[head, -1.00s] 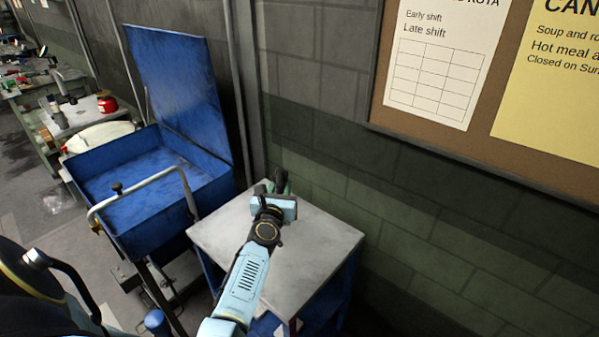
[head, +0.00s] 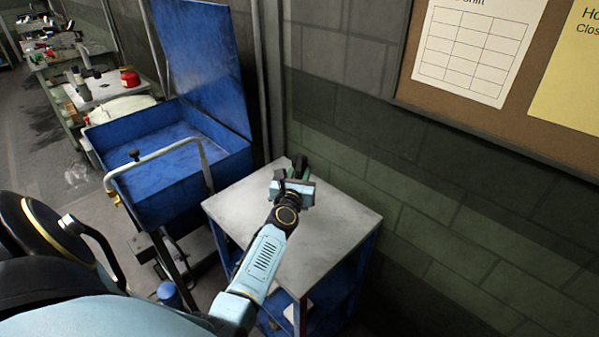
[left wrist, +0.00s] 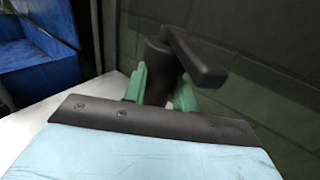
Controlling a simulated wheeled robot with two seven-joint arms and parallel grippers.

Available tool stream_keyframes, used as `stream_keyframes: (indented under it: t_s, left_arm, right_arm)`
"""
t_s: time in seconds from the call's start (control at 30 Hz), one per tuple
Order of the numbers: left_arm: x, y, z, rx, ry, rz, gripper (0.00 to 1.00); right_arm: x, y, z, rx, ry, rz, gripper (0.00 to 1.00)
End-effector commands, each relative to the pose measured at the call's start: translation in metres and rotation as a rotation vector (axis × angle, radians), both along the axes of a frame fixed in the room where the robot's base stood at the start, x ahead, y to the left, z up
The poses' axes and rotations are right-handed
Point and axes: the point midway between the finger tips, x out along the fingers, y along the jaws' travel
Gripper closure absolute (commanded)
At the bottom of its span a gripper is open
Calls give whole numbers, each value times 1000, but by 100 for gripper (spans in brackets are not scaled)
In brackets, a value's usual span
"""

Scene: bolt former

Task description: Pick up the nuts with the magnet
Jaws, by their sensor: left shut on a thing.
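My left gripper (head: 299,170), with green fingers, is over the far corner of a grey-topped table. It is shut on a dark magnet (head: 280,178), of which only a little shows in the head view. In the left wrist view the magnet (left wrist: 165,72) is a dark upright piece with a bar sticking out to the right at its top, between the green fingers (left wrist: 160,90). I cannot tell whether it touches the tabletop. No nuts can be made out in either view. My right gripper is not in view.
The grey tabletop (head: 245,208) is otherwise bare. To its left is an open blue bin (head: 140,135) with a raised lid (head: 200,60) and a tubular handle (head: 160,155) in front. A block wall (head: 440,200) with a notice board stands close on the right. Cluttered benches (head: 100,88) are farther back.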

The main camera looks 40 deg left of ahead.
Motion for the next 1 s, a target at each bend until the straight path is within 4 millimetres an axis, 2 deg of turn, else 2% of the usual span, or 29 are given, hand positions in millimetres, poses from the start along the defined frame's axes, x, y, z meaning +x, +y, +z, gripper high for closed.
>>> stream_keyframes:
  t_s: [0.03,0.6,1.0]
  left_arm:
    - [1,1,-4,3,-4,1,100]
    - [1,0,-43,2,-4,1,100]
    - [1,0,-45,2,-4,1,100]
  right_arm:
    - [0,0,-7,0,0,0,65]
    - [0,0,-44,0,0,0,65]
    - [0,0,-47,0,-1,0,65]
